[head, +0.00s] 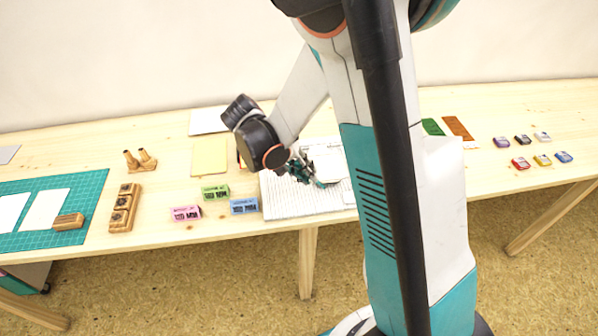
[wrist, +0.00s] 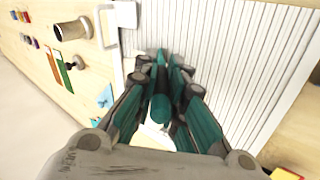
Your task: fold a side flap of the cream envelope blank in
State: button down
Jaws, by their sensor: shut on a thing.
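My gripper (wrist: 163,68) is low over a white ribbed board (wrist: 225,40), its fingers closed around a teal rod-like thing (wrist: 160,106) whose rounded end faces the wrist camera. In the head view my gripper (head: 305,172) is above the same board (head: 290,200), and a small teal tip shows just right of it. A pale piece (wrist: 155,136) shows under the fingers in the wrist view; I cannot tell whether it is the envelope blank or how its flaps lie. A cream sheet (head: 209,157) lies flat left of the gripper. My arm hides part of the table.
A wooden holder (head: 124,208) and a green cutting mat (head: 85,190) lie farther left. Several small inkpads (head: 521,163) are on the right. Bare table separates these groups.

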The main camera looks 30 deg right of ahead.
jog(key=shift+w+d+r+p, duration=0.1)
jog(key=shift+w+r+p, duration=0.3)
jog(key=shift+r, duration=0.45)
jog(key=shift+w+d+b, duration=0.25)
jog(key=shift+w, duration=0.6)
jog(key=shift+w+d+b, duration=0.2)
jog(key=shift+w+d, duration=0.05)
jog(key=shift+w, duration=0.55)
jog(key=shift+w+f, duration=0.1)
jog(key=shift+f, duration=0.55)
jog(key=shift+r, duration=0.1)
